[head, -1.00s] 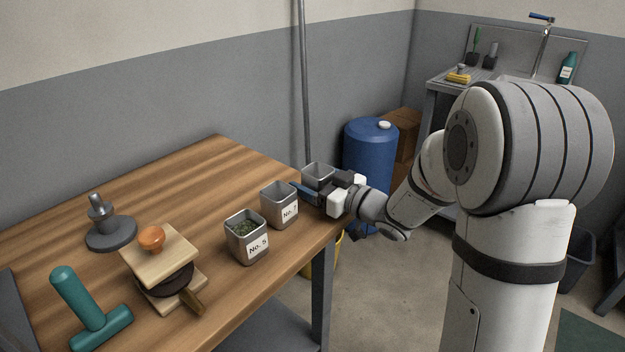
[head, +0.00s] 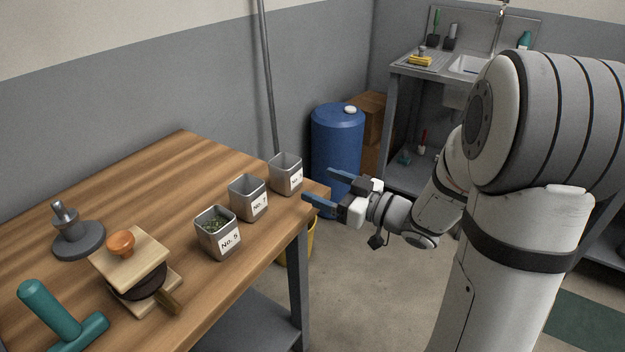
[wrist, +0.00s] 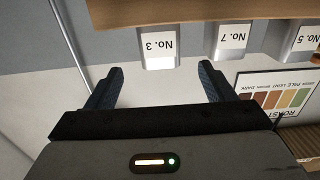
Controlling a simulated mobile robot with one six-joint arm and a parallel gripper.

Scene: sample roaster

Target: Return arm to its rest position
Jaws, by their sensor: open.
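My gripper (head: 322,188) is open and empty, held out past the right end of the wooden table, with its fingers pointing left toward the tins. In the wrist view my gripper (wrist: 158,85) has its two blue fingers spread wide, with nothing between them. The nearest tin, No. 3 (head: 285,175), stands on the table's right corner, apart from the fingers. It also shows upside down in the wrist view (wrist: 158,47).
Tin No. 7 (head: 248,198) and tin No. 5 (head: 218,234), which holds green beans, stand along the table's (head: 150,165) front edge. A blue barrel (head: 337,150) stands behind my gripper. A yellow bin (head: 298,245) is beside the table leg. Open floor lies to the right.

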